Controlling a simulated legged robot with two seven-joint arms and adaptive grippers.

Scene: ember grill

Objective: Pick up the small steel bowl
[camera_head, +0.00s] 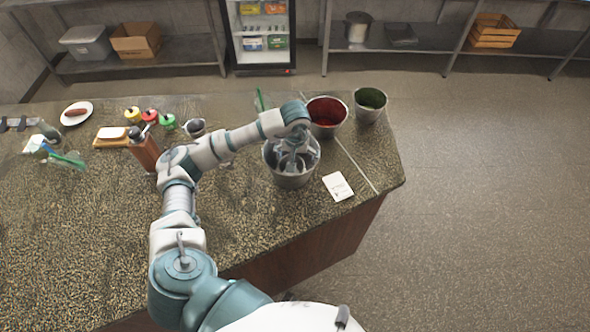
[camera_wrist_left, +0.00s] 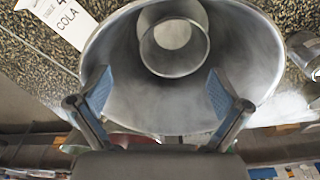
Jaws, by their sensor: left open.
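A large steel bowl (camera_head: 290,181) stands on the counter near its front right part. In the left wrist view a smaller round steel bowl (camera_wrist_left: 172,42) sits inside the large bowl (camera_wrist_left: 120,75), towards the top of the picture. My left gripper (camera_head: 295,160) points down into the mouth of the large bowl. In the left wrist view my left gripper (camera_wrist_left: 159,92) has its two fingers spread wide, with nothing between them. The small bowl lies beyond the fingertips, apart from them. In the head view the gripper hides the small bowl. My right gripper is not in view.
A red-lined pot (camera_head: 327,112) and a green-lined pot (camera_head: 370,101) stand behind the large bowl. A white card (camera_head: 338,187) lies to its right. A small metal cup (camera_head: 195,127), bottles and a plate (camera_head: 77,113) are further left. The counter's left front is clear.

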